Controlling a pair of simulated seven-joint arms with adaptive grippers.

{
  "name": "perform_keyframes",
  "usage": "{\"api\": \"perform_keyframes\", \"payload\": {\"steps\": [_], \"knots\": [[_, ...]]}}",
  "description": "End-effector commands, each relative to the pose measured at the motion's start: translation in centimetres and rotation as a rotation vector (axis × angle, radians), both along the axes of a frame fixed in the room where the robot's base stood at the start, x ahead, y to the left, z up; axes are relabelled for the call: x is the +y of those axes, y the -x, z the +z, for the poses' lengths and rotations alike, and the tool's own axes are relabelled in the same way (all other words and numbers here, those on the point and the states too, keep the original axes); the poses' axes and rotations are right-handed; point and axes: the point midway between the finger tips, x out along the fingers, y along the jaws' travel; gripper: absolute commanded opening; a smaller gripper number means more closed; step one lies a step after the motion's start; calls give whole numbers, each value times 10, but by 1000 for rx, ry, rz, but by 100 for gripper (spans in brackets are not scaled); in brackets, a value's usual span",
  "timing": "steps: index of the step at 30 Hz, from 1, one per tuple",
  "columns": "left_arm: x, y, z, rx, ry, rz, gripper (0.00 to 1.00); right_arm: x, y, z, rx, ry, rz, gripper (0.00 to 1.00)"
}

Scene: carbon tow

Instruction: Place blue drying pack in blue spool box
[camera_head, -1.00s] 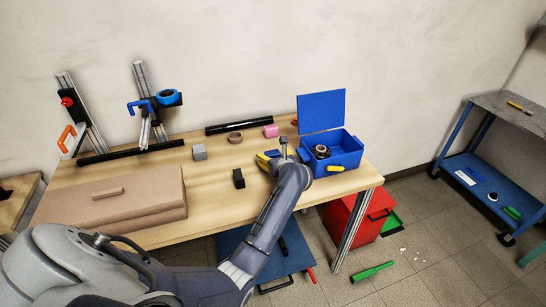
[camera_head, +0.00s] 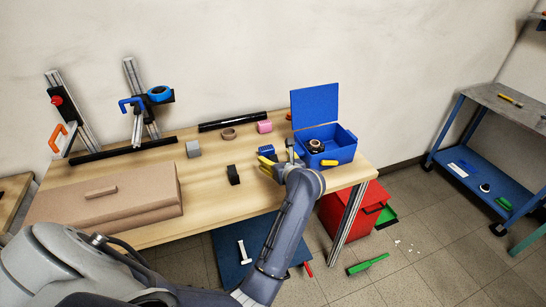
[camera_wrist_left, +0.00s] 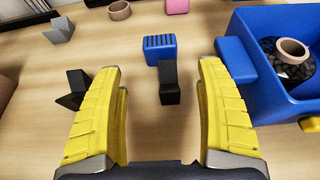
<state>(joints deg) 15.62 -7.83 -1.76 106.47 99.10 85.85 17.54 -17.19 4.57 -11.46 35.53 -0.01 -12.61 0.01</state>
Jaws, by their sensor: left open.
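The blue drying pack (camera_head: 265,150) is a small ribbed blue block on the wooden table, left of the blue spool box (camera_head: 343,154). The box's lid stands open at the back, and a dark spool with a tan core (camera_head: 316,146) lies inside. In the left wrist view the pack (camera_wrist_left: 160,48) lies ahead of the gap between my yellow fingers, apart from the box (camera_wrist_left: 256,18) at right. My left gripper (camera_head: 267,163) is open, just on the near side of the pack. A dark upright piece (camera_wrist_left: 169,82) shows between the fingers; I cannot tell what it is. My right gripper is not in view.
A black block (camera_head: 233,175) and a grey block (camera_head: 193,149) stand to the left. A tan ring (camera_head: 229,134), a pink block (camera_head: 264,127) and a black tube (camera_head: 232,121) lie farther back. A large brown case (camera_head: 150,200) fills the table's left front.

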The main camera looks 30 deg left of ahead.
Motion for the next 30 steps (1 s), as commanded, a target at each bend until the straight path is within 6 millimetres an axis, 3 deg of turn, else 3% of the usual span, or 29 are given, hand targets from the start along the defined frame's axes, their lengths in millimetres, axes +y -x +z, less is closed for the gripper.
{"api": "perform_keyframes", "payload": {"steps": [2,7,23,26,30], "knots": [[-5,4,2,-1,2,0,73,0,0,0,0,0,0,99],[-9,7,5,-1,1,-1,73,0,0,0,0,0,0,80],[-8,8,7,-1,-13,-1,73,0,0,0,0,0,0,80],[-1,12,14,-3,-82,-8,73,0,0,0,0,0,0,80],[13,25,45,-6,-323,-32,73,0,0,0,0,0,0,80]]}}
